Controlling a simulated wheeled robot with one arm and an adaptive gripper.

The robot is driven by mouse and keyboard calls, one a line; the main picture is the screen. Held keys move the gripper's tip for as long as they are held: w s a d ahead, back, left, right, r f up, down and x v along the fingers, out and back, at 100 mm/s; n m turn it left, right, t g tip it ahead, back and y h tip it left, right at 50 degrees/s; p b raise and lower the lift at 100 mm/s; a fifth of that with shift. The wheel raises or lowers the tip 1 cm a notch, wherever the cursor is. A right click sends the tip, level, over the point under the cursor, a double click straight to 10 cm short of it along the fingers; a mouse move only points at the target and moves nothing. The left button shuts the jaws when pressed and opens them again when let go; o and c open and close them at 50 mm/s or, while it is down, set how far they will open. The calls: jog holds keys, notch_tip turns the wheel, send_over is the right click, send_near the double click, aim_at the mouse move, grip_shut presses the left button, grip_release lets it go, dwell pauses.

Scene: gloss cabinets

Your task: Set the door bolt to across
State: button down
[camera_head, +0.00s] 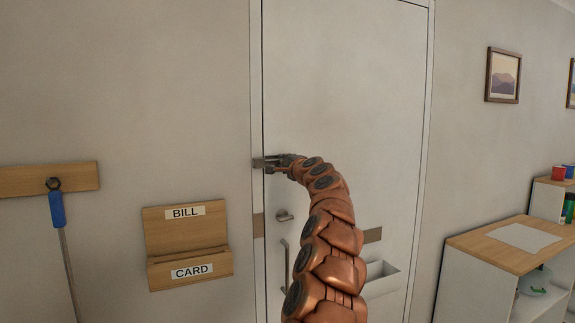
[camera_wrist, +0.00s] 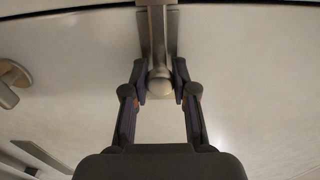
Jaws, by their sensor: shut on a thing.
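The grey metal door bolt (camera_head: 262,162) is mounted at the left edge of the white door (camera_head: 345,80). Its metal reaches left over the door's edge line towards the frame. In the wrist view the bolt (camera_wrist: 157,35) runs up from its round knob (camera_wrist: 159,84) to the dark door gap at the top. My gripper (camera_head: 284,161) is at the bolt. In the wrist view my gripper (camera_wrist: 160,86) has one finger on each side of the knob, shut on it. How far the bar sits in its keeper is unclear.
A white bin (camera_head: 380,280) is on the door. A wooden BILL and CARD rack (camera_head: 188,248) hangs on the wall to the left. A wood-topped cabinet (camera_head: 500,250) stands at right.

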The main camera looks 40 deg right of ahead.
aim_at(273, 163)
jog(key=shift+w+a, duration=0.25)
jog(key=shift+a, duration=0.4)
jog(key=shift+w+a, duration=0.2)
jog(key=shift+a, duration=0.45)
jog(key=c, duration=1.2)
grip_release()
jog(key=shift+w+a, duration=0.1)
jog(key=shift+a, duration=0.05)
jog(key=o, duration=0.3)
jog(key=shift+s, duration=0.25)
jog(key=shift+v, duration=0.95)
jog(key=v, duration=0.9)
jog(key=shift+s, duration=0.35)
jog(key=shift+a, duration=0.1)
